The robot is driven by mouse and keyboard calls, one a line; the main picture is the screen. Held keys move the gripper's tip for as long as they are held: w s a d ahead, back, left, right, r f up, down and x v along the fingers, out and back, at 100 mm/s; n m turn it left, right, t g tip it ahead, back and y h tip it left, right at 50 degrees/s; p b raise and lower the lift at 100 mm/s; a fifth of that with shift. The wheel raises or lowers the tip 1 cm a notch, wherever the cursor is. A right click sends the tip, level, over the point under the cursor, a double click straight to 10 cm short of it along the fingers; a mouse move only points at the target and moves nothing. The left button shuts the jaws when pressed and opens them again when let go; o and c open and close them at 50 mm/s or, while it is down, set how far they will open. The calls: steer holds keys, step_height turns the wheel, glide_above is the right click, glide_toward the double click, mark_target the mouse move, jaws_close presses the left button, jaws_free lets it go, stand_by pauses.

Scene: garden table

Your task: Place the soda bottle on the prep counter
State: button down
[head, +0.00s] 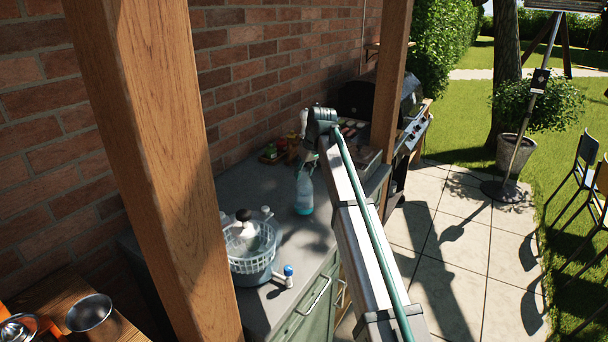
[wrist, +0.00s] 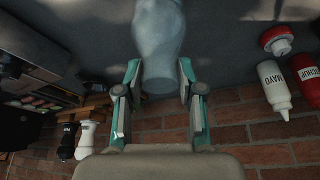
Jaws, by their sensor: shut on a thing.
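My gripper (wrist: 160,80) is shut on a translucent, pale blue-grey bottle (wrist: 160,45) in the wrist view, one teal-backed finger on each side. The bottle's far end runs out of the top of that view. In the head view a clear bottle (head: 304,195) with teal at its bottom shows at the grey counter (head: 268,190), left of my arm. I cannot tell whether this is the held bottle, or whether it touches the counter. The counter surface also shows in the wrist view (wrist: 80,30).
A basket-like basin (head: 250,262) and a small blue-capped item (head: 288,276) occupy the counter's near end. Mayo (wrist: 272,85) and ketchup (wrist: 302,75) bottles and two shakers (wrist: 85,140) are by the brick wall. A wooden post (head: 150,150) and grill (head: 410,110) flank the counter.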

steer(key=shift+f, duration=0.8)
steer(key=c, duration=0.7)
jaws_free()
steer(key=shift+s, duration=0.1)
steer(key=b+v, duration=0.2)
steer(key=v, duration=1)
